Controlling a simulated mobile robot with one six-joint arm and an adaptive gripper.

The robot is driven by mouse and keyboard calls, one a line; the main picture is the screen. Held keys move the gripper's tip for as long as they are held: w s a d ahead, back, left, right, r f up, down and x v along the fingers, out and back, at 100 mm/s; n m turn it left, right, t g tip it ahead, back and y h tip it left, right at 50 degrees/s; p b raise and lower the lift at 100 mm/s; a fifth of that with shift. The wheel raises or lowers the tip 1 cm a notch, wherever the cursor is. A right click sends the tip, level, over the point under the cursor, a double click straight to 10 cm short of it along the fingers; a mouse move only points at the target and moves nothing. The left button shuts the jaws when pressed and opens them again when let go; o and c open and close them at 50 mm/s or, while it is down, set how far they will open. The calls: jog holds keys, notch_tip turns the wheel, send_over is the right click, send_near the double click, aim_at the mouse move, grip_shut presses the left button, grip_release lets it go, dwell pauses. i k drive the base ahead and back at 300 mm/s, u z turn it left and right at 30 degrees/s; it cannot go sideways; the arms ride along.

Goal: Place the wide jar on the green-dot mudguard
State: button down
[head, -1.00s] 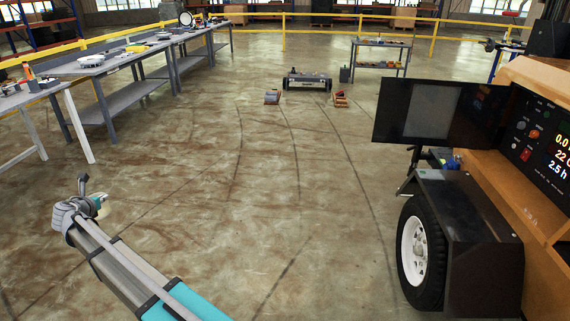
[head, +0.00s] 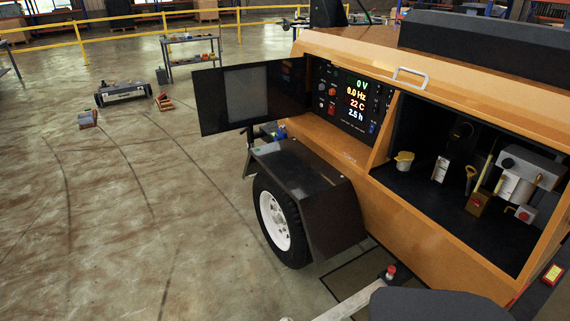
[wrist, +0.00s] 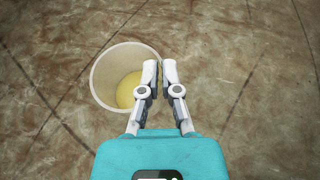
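In the wrist view, my gripper (wrist: 159,72) is closed over the near right rim of a wide, pale, open-topped jar (wrist: 103,68) with yellow inside. The left finger overlaps the jar's mouth and the right finger is at its outer side. Bare floor shows below and around the jar. The black mudguard (head: 292,166) is over the trailer wheel in the head view, with a flat top. My gripper and the jar are out of the head view.
A dark open door panel (head: 246,96) hangs just behind the mudguard. The orange generator body (head: 440,215) is to its right, with an open bay holding a yellow-topped cup (head: 404,160) and other items. A low cart (head: 122,92) stands far left. Floor left of the wheel is clear.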

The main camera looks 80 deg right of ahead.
aim_at(293, 160)
jog(key=u, duration=0.45)
jog(key=k, duration=1.5)
jog(key=z, duration=0.75)
